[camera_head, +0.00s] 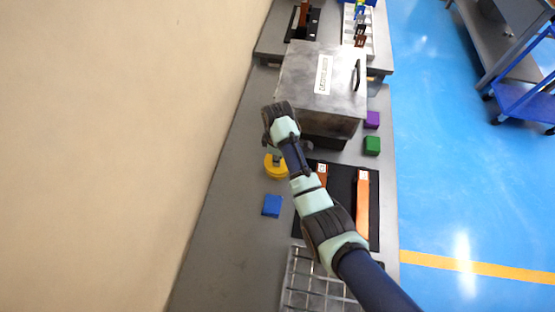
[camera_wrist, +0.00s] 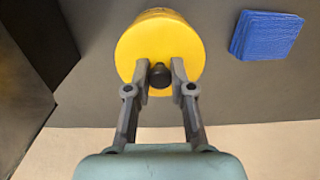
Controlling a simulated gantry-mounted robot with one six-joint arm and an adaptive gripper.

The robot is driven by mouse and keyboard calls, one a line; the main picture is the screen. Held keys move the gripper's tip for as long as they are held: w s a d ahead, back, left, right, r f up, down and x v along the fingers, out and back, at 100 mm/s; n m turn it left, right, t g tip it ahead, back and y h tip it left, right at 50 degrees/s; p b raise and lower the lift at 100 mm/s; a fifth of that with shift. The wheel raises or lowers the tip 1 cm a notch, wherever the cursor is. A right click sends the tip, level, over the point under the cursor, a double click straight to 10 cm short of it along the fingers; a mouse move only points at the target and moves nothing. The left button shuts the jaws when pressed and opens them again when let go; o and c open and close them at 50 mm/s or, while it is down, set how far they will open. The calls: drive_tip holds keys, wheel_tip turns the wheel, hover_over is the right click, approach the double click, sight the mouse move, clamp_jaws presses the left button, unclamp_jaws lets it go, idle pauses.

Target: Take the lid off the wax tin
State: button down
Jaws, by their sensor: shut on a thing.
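The wax tin's yellow round lid (camera_wrist: 152,38) shows from above in the wrist view, with a dark knob (camera_wrist: 159,76) on it. My gripper (camera_wrist: 160,72) has a finger on each side of the knob and is shut on it. In the head view the yellow lid (camera_head: 275,170) is on the left part of the grey bench, partly hidden by my arm. The tin's body cannot be told apart from the lid in either view. Whether the lid is seated or raised cannot be told.
A blue block (camera_head: 271,206) lies on the bench near the yellow lid. A large metal box (camera_head: 305,80) stands behind. Purple (camera_head: 372,119) and green (camera_head: 372,145) blocks lie at the right edge. A black mat (camera_head: 341,185) with copper bars and a wire rack (camera_head: 300,285) are nearer.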

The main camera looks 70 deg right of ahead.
wheel_tip(320, 180, up, 17)
drive_tip(key=p, duration=0.8)
drive_tip(key=shift+w, duration=0.1)
